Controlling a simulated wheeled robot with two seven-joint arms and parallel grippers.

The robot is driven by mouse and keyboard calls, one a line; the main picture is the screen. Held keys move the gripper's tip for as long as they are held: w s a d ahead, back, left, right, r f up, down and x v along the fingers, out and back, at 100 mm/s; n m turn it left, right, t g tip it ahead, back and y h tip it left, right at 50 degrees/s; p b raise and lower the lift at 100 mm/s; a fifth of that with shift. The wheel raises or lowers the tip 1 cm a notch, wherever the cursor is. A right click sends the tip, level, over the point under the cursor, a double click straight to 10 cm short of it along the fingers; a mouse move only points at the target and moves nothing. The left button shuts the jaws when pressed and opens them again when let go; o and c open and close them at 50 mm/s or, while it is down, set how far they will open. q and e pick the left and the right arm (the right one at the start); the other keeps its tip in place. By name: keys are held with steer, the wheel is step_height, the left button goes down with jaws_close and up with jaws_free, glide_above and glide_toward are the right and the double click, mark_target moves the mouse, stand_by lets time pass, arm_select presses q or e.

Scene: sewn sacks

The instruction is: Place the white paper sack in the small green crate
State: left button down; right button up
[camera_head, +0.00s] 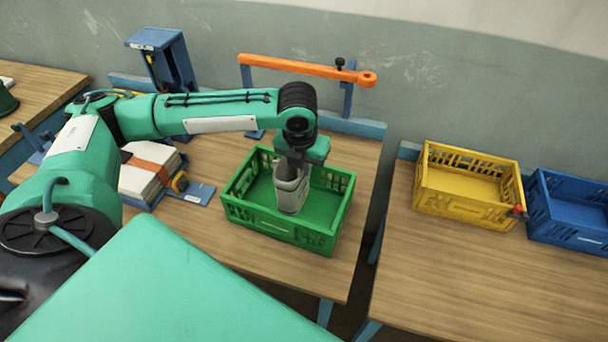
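The small green crate (325,238) stands on the middle wooden table, open at the top. My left gripper (291,168) points down over the inside of the crate. It appears shut on the upper part of a pale grey-white upright object, which looks like the white paper sack (291,196). The fingertips are partly hidden by the sack and the wrist. My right gripper is out of view.
A strapped white stack (140,182) lies on a blue holder left of the crate. An orange bar (300,68) on blue posts stands behind. A yellow crate (465,207) and a blue crate (565,233) stand on the right table, whose front is clear. A gap separates the tables.

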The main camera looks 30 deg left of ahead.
arm_select(q)
steer(key=shift+f+p, duration=0.3)
steer(key=shift+f, duration=1.65)
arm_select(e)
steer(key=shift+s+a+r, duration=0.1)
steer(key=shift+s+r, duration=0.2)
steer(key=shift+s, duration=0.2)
arm_select(q)
steer(key=shift+f, duration=0.2)
steer(key=c, duration=1.6)
jaws_free()
steer(key=shift+r, duration=0.15)
steer(key=r, duration=0.4)
steer(key=s+r+b, duration=0.1)
steer(key=r, duration=0.3)
steer(key=r+b, duration=0.1)
steer(key=r, duration=0.3)
steer(key=shift+s+d, duration=0.1)
steer(key=shift+s, duration=0.3)
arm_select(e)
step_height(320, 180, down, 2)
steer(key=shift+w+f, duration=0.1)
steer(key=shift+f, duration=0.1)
arm_select(q)
steer(key=shift+f, duration=0.1)
